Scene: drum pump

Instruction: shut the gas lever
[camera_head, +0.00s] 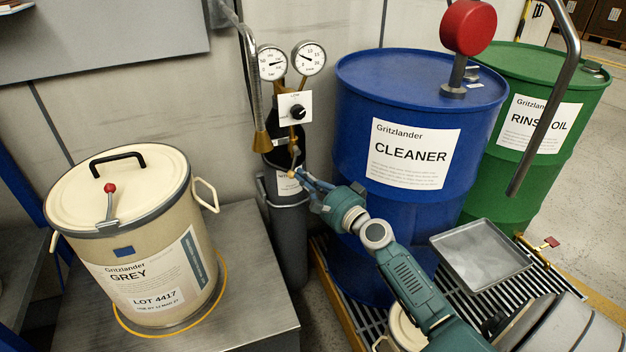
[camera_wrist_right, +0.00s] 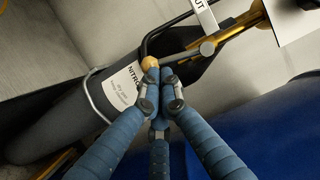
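The gas lever stands at the valve of a dark nitrogen cylinder (camera_head: 287,232). In the right wrist view it is a thin bar with a yellow ball end (camera_wrist_right: 150,62), running to a grey round hub (camera_wrist_right: 208,47). My right gripper (camera_head: 303,177) reaches in from the right beside the cylinder's neck. In the wrist view the blue fingers of my right gripper (camera_wrist_right: 159,82) are drawn together, with their tips right at the yellow ball. Nothing shows between them, and I cannot tell whether they touch the ball. My left gripper is not in view.
Two gauges (camera_head: 290,61) and a black knob (camera_head: 297,113) sit above the cylinder. A blue cleaner drum (camera_head: 360,105) stands close on the right, a green drum (camera_head: 575,105) behind it. A cream container (camera_head: 130,245) stands on the grey bench (camera_head: 250,315) at left.

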